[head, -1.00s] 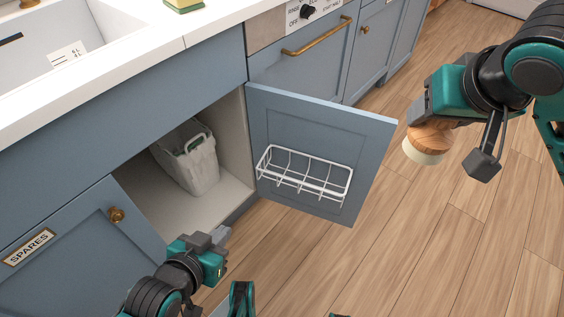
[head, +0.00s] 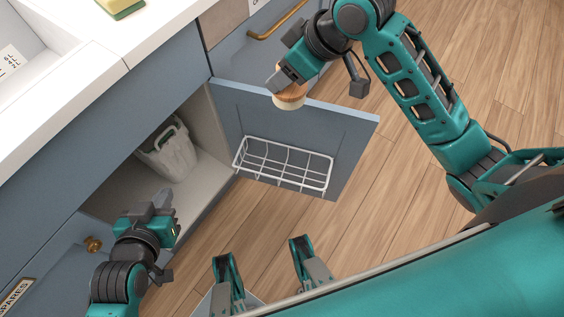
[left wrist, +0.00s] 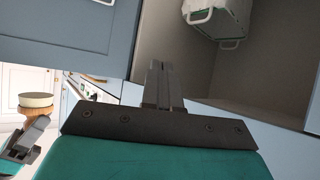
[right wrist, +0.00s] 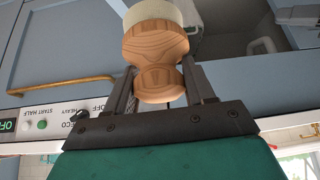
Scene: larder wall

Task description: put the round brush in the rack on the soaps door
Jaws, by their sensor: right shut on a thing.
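The round brush (head: 289,98) has a wooden handle and a pale round bristle head. My right gripper (head: 284,82) is shut on its handle, bristles down in the head view; the brush appears over the door's top edge. The brush fills the space between the fingers in the right wrist view (right wrist: 155,45) and shows in the left wrist view (left wrist: 36,100). The soaps door (head: 350,130) stands open. Its white wire rack (head: 285,164) is low on the inner face and looks empty. My left gripper (head: 163,200) is shut and empty before the cupboard opening.
A pale bin (head: 172,155) stands inside the open cupboard. The counter (head: 100,75) with the sink runs along the left, with a green-and-yellow sponge (head: 120,8) on it. A brass handle (head: 278,20) is behind the door. The wooden floor (head: 400,220) right of the door is clear.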

